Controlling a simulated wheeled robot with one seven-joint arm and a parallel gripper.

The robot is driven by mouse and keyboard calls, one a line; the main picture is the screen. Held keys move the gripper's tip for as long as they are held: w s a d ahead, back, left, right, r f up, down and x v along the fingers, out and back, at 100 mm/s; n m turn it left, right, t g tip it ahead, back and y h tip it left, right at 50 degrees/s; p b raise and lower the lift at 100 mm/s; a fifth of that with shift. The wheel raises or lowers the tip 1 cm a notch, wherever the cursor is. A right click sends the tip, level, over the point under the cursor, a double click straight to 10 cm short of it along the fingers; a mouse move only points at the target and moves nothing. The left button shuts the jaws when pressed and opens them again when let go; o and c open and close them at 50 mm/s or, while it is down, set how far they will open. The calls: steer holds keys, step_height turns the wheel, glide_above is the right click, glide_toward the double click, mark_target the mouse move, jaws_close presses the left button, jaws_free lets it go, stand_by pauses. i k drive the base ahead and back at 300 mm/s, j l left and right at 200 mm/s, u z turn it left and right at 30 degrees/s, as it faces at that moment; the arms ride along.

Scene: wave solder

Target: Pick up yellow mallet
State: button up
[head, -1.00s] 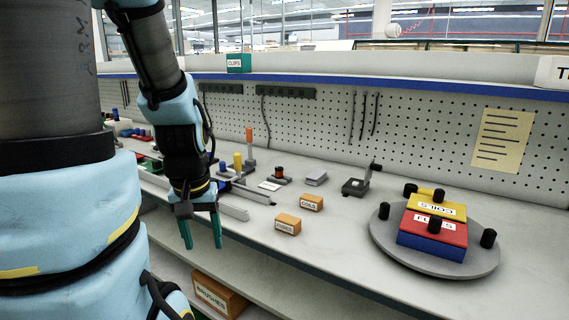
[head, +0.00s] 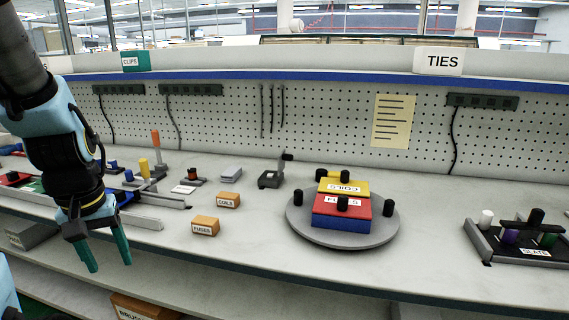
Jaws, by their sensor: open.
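My gripper (head: 108,258) is at the left in the head view, in front of the bench edge. It points down, with its two green fingers apart and nothing between them. A yellow upright cylinder (head: 143,168) stands on the bench behind and above my gripper in the picture, among small grey parts. It is the only yellow tool-like piece I see, but I cannot tell whether it is the yellow mallet. No clear mallet shape shows elsewhere.
A pegboard (head: 330,120) closes the back.

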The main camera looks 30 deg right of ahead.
mark_target(319, 172)
steer(key=z, duration=1)
steer(key=l+z, duration=0.1)
steer(key=i+l+u, duration=0.2)
steer(key=u, duration=0.15)
steer(key=i+l+u, duration=0.15)
steer(key=l+u, duration=0.15)
steer(key=l, duration=0.2)
steer(key=i+l+u, duration=0.15)
steer(key=l+u, duration=0.2)
